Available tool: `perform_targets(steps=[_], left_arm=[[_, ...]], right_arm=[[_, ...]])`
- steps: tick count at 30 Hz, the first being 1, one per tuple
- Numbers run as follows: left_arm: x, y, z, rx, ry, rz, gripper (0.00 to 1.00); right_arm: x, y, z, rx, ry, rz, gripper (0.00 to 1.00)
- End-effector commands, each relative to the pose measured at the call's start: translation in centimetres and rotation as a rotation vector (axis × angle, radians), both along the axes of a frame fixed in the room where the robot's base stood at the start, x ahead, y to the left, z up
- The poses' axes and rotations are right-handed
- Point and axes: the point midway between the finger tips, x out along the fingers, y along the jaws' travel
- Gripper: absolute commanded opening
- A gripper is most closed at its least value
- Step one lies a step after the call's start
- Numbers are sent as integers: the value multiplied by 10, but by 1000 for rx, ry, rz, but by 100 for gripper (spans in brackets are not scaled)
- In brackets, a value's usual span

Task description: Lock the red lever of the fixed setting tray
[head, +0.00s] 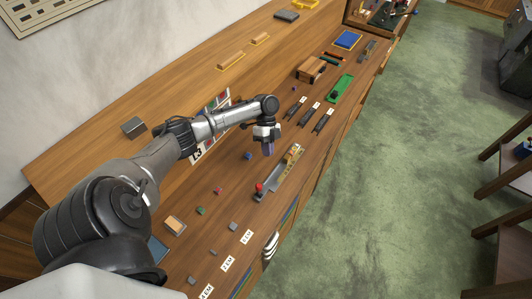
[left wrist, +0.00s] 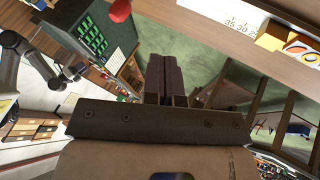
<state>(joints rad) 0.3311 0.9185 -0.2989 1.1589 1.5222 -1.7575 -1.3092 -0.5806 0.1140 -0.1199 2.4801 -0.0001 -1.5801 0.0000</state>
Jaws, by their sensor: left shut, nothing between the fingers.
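The setting tray (head: 284,176) is a long metal tray along the front edge of the bench in the head view. Its red lever (head: 259,187) stands at the tray's near left end, with a round red knob. My left gripper (head: 268,149) points down above the bench, beyond the lever and apart from it. In the left wrist view the left fingers (left wrist: 167,82) are together with nothing between them. A red ball (left wrist: 120,10), probably the lever's knob, shows at the top edge there. A grey arm at the left of that view ends in a small dark gripper (left wrist: 68,76), probably my right one; its fingers are unclear.
Small coloured blocks (head: 218,190) and white labelled cards (head: 228,263) lie on the near bench. Dark strips (head: 309,115), a green tray (head: 340,88) and a wooden block (head: 311,69) lie farther along. Green floor is open to the right, with wooden furniture (head: 505,205) at the edge.

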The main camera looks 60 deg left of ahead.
Motion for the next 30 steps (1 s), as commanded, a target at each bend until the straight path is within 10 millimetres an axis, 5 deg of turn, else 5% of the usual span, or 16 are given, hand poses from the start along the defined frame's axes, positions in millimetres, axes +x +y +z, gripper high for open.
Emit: perform_targets(steps=[12, 21, 30], left_arm=[[-18, -44, -60, -2, 2, 0, 0], [-46, -59, -59, 0, 1, -1, 0], [-52, -63, -61, 1, -2, 1, 0]], right_arm=[[0, -1, 21, -2, -1, 1, 48], [1, -3, 43, -10, -3, 7, 48], [0, -3, 46, -10, -2, 6, 48]])
